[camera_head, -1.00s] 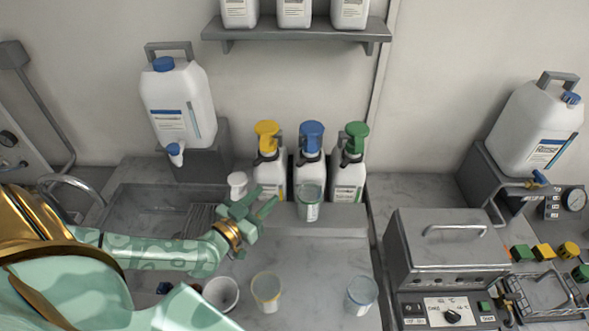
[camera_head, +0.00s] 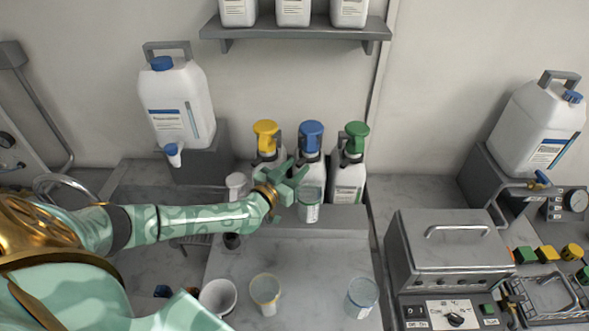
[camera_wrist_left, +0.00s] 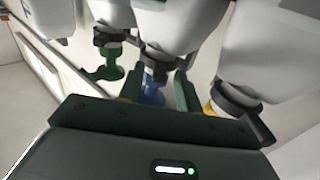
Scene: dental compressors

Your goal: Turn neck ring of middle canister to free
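The middle canister (camera_head: 314,171) is white with a blue pump head (camera_head: 311,134), between one with a yellow pump (camera_head: 265,135) and one with a green pump (camera_head: 355,137). Its body is partly hidden by my left gripper (camera_head: 298,181), which is in front of it. In the left wrist view the canisters appear upside down. The dark neck ring (camera_wrist_left: 156,56) and blue pump (camera_wrist_left: 154,92) of the middle one lie between the two spread fingers of my left gripper (camera_wrist_left: 158,86). The fingers look apart, and I cannot tell whether they touch the ring. My right gripper is out of view.
A white cup (camera_head: 236,186) is to the left. Several cups are on the counter in front. A metal box unit (camera_head: 450,245) stands at right.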

